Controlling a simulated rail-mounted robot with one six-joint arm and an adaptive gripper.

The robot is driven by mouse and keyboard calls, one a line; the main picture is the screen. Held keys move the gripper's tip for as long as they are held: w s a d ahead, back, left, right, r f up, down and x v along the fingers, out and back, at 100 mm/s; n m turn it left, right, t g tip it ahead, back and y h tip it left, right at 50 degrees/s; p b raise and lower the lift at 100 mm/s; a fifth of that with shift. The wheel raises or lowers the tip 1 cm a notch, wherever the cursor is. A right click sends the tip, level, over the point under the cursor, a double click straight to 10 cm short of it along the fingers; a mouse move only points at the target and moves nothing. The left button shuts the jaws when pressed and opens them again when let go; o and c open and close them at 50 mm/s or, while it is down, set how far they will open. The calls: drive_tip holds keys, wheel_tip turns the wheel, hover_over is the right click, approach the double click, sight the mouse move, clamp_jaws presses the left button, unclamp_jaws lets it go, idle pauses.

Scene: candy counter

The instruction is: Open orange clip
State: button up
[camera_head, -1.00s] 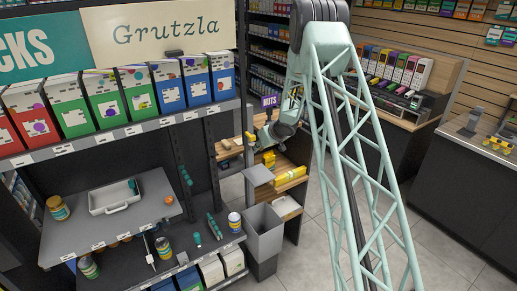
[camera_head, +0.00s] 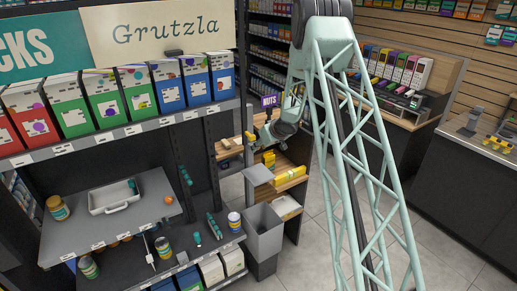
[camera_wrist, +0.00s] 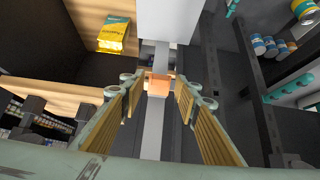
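My gripper (camera_wrist: 158,92) is open in the wrist view, with its two yellow-padded fingers spread apart. A small orange block-like piece (camera_wrist: 159,84), which appears to be the orange clip, sits on a grey upright strip beyond and between the fingertips. I see no contact between it and the fingers. Whether the clip is open or shut cannot be told. In the head view my gripper (camera_head: 251,140) is small, near the wooden shelf unit, and the clip cannot be made out there.
A yellow package (camera_wrist: 114,35) lies on a wooden shelf at the upper left of the wrist view. Dark shelving with cans (camera_wrist: 265,45) stands at the right. In the head view, a grey bin (camera_head: 264,232) stands below the gripper, beside the grey shelf (camera_head: 110,218).

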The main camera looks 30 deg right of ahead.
drive_tip(key=v, duration=1)
drive_tip(key=shift+s+r, duration=0.2)
drive_tip(key=shift+r, duration=0.05)
